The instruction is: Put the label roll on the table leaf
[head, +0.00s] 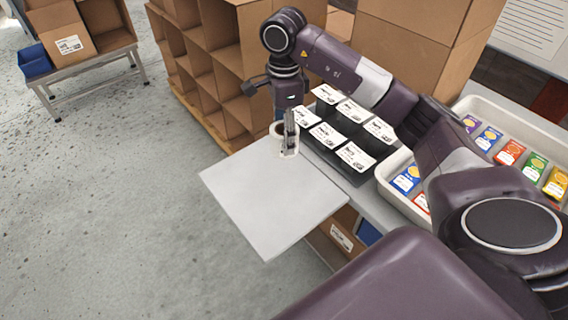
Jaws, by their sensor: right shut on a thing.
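The table leaf (265,195) is a flat, pale grey panel in the middle of the head view, otherwise bare. My right gripper (290,150) points down at the leaf's back corner and is shut on the label roll. I cannot tell whether the roll touches the leaf. My left gripper is not in the head view.
Black boxes with white labels (355,156) stand right beside the gripper. A pale tray (391,190) of colourful packets lies further right. Brown cardboard shelving (213,45) rises behind the leaf. Open grey floor (110,190) lies to the left.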

